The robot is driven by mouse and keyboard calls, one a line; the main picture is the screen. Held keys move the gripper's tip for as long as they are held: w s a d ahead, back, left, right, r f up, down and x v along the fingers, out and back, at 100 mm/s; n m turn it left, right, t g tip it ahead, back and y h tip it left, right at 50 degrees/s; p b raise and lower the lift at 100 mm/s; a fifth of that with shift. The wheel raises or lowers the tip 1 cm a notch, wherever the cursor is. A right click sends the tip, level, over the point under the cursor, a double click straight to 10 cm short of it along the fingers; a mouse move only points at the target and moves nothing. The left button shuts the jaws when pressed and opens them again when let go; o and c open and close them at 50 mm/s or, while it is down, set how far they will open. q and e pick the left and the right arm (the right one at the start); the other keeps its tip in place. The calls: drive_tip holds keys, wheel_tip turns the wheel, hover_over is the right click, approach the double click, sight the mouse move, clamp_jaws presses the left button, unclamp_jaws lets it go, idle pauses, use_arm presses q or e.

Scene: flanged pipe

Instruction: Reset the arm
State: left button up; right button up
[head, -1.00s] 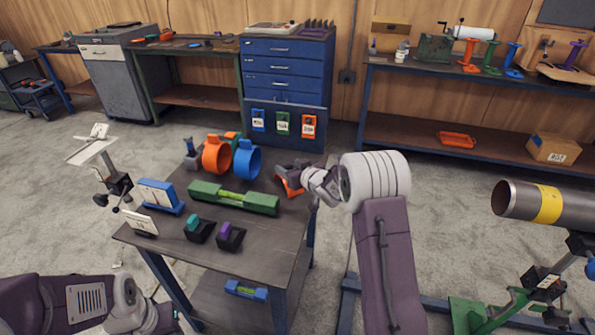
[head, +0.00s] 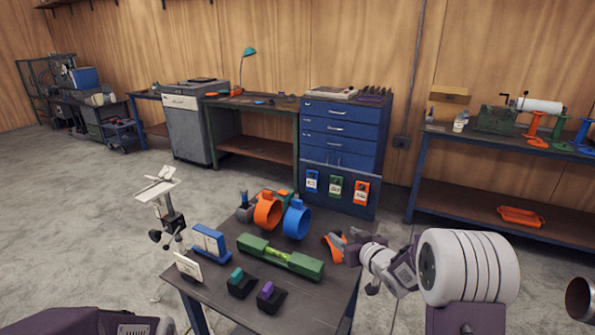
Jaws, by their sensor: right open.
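My right gripper (head: 347,244) is open, low over the right edge of the small work table (head: 228,300). An orange part (head: 330,249) sits right at its fingers; I cannot tell whether they touch. My left arm shows only as a purple link at the bottom left; its gripper is out of frame. The end of a steel pipe (head: 581,299) shows at the right edge.
Two small dark blocks, with a teal top (head: 238,283) and a purple top (head: 270,297), stand at the table's front. A blue holder (head: 209,241) is at its left. A blue drawer cabinet (head: 341,145) stands behind.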

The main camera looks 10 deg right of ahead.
drive_tip(key=s+a+r+p, duration=0.2)
drive_tip(key=a+r+p, duration=0.35)
drive_tip(key=r, duration=0.55)
drive_tip(key=s+f+m+g+h+p, duration=0.1)
drive_tip(key=s+f+g, duration=0.3)
drive_tip(key=s, duration=0.5)
drive_tip(key=s+d+f+m+g+h+p, duration=0.1)
drive_tip(key=s+f+g, duration=0.2)
drive_tip(key=s, duration=0.7)
drive_tip(key=s+f+g+p, duration=0.2)
drive_tip(key=s+f+g, duration=0.2)
drive_tip(key=s, duration=0.5)
drive_tip(key=shift+s+d+f+m+g+h, duration=0.25)
drive_tip(key=shift+s+f+m+g+h, duration=0.15)
drive_tip(key=shift+g, duration=0.4)
